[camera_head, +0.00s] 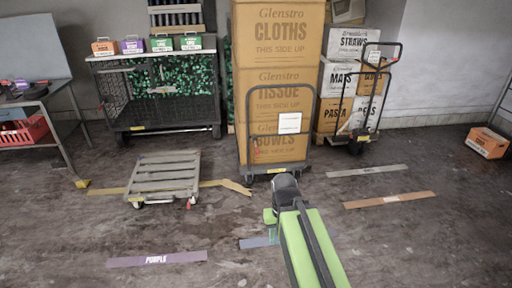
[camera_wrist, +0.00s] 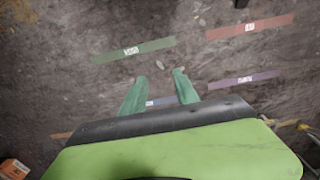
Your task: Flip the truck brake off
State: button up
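A platform truck (camera_head: 250,105) with a tall dark tube handle stands upright in front of the stacked cartons, with a white sheet (camera_head: 289,123) on the handle. A small red part (camera_head: 257,146) shows low on its left side; I cannot tell if it is the brake or how it is set. A second wheeled truck (camera_head: 399,66) with a dark handle stands to the right. My gripper (camera_wrist: 159,75) points down over the floor in the wrist view, its two green fingers apart and nothing between them. In the head view my arm is in front of the first truck.
A low grey slatted dolly (camera_head: 165,174) stands at left, with a mesh cart (camera_head: 160,90) behind it. A table (camera_head: 35,95) is at far left and an orange box (camera_head: 487,142) at far right. Colored strips (camera_head: 158,259) mark the mostly clear front floor.

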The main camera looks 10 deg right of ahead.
aim_at(257, 149)
jog(key=i, duration=1)
jog(key=u, duration=0.8)
jog(key=i, duration=1.6)
jog(key=u, duration=0.9)
